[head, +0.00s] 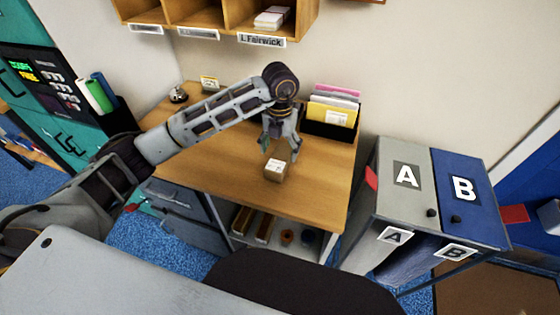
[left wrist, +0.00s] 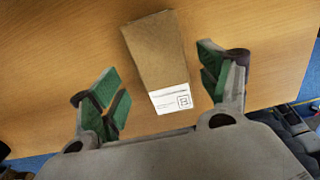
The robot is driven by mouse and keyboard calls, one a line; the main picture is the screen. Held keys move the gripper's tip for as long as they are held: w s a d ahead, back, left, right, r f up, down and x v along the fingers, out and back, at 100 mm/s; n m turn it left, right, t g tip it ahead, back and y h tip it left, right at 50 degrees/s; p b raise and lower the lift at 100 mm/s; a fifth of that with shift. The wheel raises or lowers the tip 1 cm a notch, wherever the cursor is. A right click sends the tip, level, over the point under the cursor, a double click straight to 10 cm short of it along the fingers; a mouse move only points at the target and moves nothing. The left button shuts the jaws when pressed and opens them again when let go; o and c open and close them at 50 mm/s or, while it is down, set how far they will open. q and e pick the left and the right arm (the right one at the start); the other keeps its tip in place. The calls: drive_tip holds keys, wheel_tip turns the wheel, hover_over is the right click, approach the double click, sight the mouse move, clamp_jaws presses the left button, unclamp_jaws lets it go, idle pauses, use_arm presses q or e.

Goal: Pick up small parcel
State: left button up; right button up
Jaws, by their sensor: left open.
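The small parcel (head: 276,170) is a brown box with a white label, lying on the wooden desk (head: 225,170) near its front edge. My left gripper (head: 279,150) is open and points down just above and behind the parcel in the head view. In the left wrist view the parcel (left wrist: 158,60) shows between the two green-padded fingers of my left gripper (left wrist: 165,90), apart from both, nearer the right finger at its labelled end. My right gripper is not in view.
A black file holder with folders (head: 332,112) stands at the desk's back right. A bell (head: 178,95) sits at the back left. Pigeonholes (head: 215,20) hang above. Bins marked A (head: 405,200) and B (head: 470,205) stand to the right. The desk left of the parcel is clear.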

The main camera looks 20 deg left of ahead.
sight(281, 155)
use_arm(q)
wheel_tip(281, 155, down, 3)
drive_tip(key=shift+d+r, duration=0.1)
drive_tip(key=shift+d, duration=0.05)
drive_tip(key=shift+s+f, duration=0.1)
drive_tip(key=shift+f, duration=0.25)
drive_tip(key=shift+f+p, duration=0.3)
drive_tip(key=c, duration=1)
drive_tip(key=shift+c, duration=1.2)
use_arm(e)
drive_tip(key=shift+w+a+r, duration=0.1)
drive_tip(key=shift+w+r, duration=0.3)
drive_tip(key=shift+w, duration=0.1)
use_arm(q)
drive_tip(key=shift+r, duration=0.1)
